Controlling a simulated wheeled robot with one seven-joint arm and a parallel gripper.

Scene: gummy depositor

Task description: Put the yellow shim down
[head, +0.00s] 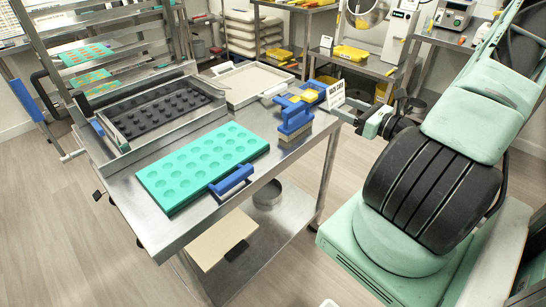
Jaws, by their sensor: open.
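A small yellow piece (304,96), which looks like the yellow shim, sits among blue parts at the far right end of the steel table (160,222). Whether it lies on the table or on a blue part is too small to tell. My gripper (352,118) comes in from the right at the table's right end, beside a small white sign card (336,95). It is apart from the yellow piece, with a gap between them. It is open, and I see nothing held in it; its fingertips are small and hard to make out.
A teal mould (188,182) with a blue-handled tool (231,179) at its edge lies at the front. A blue brush (295,122) stands near the yellow piece. Behind are a black moulded tray (158,110) and a pale empty tray (250,84). A rack stands at left.

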